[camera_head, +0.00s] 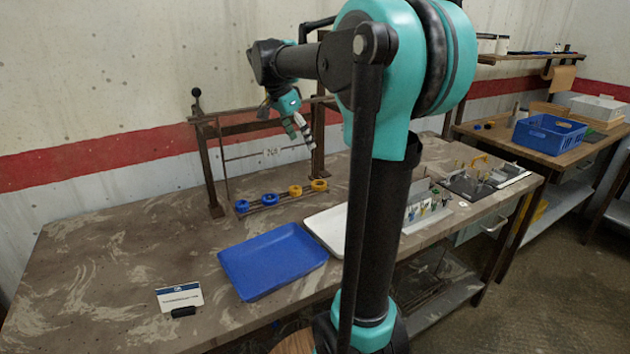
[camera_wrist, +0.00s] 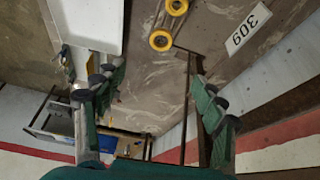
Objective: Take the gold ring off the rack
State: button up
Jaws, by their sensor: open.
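Two gold rings, one at the right end of the low rack (camera_head: 283,200) (camera_head: 319,186) and one left of it (camera_head: 295,191), sit in a row with two blue rings (camera_head: 242,206) (camera_head: 270,199). The wrist view shows gold rings near its top (camera_wrist: 160,40) (camera_wrist: 177,7). My gripper (camera_head: 298,134) is open and empty, pointing down above the right part of the rack, apart from the rings. In the wrist view its fingers (camera_wrist: 155,82) are spread wide, with the rings beyond the tips. How the rings are held on the rack is too small to tell.
A blue tray (camera_head: 272,262) and a white tray (camera_wrist: 85,25) lie in front. A sign (camera_head: 180,297) stands at front left.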

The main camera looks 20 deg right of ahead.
send_near(318, 184)
jog(key=d+f, duration=0.2)
jog(key=shift+a+x, duration=0.25)
jog(key=shift+x, duration=1.05)
jog(key=shift+a+x, duration=0.25)
jog(key=shift+x, duration=1.05)
jog(key=shift+w+f, duration=0.1)
jog(key=shift+f, duration=0.05)
jog(key=shift+c, duration=0.3)
jog(key=c, duration=1.2)
jog(key=shift+o, duration=0.2)
